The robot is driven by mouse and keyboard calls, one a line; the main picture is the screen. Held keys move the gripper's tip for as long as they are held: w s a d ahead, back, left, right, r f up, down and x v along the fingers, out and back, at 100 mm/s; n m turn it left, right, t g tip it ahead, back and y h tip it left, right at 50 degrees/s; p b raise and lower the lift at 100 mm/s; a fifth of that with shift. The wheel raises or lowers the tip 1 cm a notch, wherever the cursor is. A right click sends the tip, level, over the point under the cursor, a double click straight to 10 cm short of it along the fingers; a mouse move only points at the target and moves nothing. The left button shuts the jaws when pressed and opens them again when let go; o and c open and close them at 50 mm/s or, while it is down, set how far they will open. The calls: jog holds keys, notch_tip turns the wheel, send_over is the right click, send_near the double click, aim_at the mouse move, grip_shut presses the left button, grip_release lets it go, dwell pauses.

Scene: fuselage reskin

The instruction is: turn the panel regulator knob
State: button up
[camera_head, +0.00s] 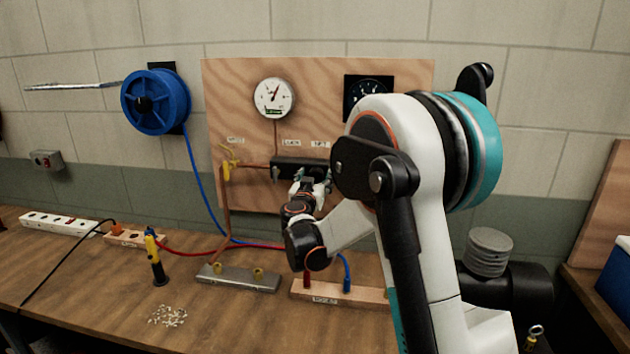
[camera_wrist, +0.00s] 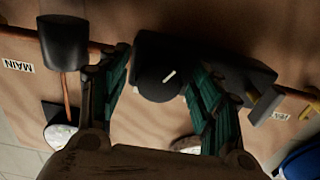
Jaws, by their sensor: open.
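The panel regulator is a dark block (camera_head: 287,167) on the wooden panel in the head view. In the wrist view its round black knob (camera_wrist: 160,82) faces me with a short white mark on its face, slanted. My gripper (camera_head: 312,184) is in front of the regulator and hides the knob in the head view. In the wrist view my gripper (camera_wrist: 158,70) is open, with one teal-padded finger on each side of the knob. I cannot tell whether either finger touches it.
A white gauge (camera_head: 273,97) and a black gauge (camera_head: 367,90) hang above. A yellow valve handle (camera_head: 228,165) is left of the regulator. A black cylinder (camera_wrist: 63,43) stands beside the left finger in the wrist view. A workbench (camera_head: 100,290) with cables lies below.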

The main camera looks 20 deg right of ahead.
jog(key=c, duration=1.1)
jog(key=shift+o, duration=0.2)
jog(key=shift+n, duration=0.3)
